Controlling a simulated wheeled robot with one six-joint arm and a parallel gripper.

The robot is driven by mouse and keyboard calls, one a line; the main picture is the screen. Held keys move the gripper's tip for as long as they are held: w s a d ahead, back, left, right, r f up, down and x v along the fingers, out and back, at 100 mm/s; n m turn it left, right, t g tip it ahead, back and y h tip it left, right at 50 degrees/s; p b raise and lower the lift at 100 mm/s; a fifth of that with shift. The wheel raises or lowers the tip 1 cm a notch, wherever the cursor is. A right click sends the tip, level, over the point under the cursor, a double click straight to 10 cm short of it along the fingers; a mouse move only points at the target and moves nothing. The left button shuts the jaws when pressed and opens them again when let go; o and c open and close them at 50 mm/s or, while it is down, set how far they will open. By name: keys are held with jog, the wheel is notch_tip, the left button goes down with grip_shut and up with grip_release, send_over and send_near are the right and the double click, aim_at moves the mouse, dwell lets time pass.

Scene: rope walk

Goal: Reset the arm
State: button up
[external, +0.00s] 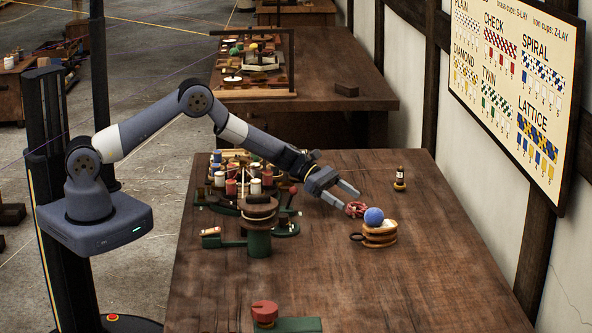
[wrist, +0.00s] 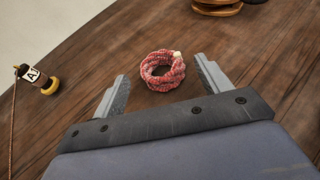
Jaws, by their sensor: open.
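My gripper (external: 352,195) is open and empty above the wooden table (external: 330,290), my arm reaching out to the right in the external view. In the wrist view my gripper (wrist: 160,88) has its fingers apart, with a red and white coil of cord (wrist: 162,72) beyond and between the fingertips. The coil also shows in the external view (external: 355,210), just below and beside the fingertips. No contact between fingers and coil can be made out.
A blue ball (external: 373,216) sits on a stacked wooden piece (external: 380,236) right of the coil. A green-based device (external: 258,225) and several spools (external: 232,187) crowd the table's left. The table's front right is clear.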

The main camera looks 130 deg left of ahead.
aim_at(356, 204)
jog(key=x, duration=0.4)
jog(key=shift+w+f, duration=0.2)
jog(key=shift+f, duration=0.25)
notch_tip(356, 204, up, 17)
jog(key=w+d+r+m+h, duration=0.1)
jog(key=w+d+m+h, duration=0.1)
jog(key=d, duration=1.6)
jog(key=w+d+r+m+h, duration=0.1)
jog(key=w+d, duration=0.3)
jog(key=d, duration=1.4)
jog(key=shift+r+m+h+b, duration=0.35)
jog(key=shift+r+m+h, duration=0.1)
jog(key=shift+h, duration=0.25)
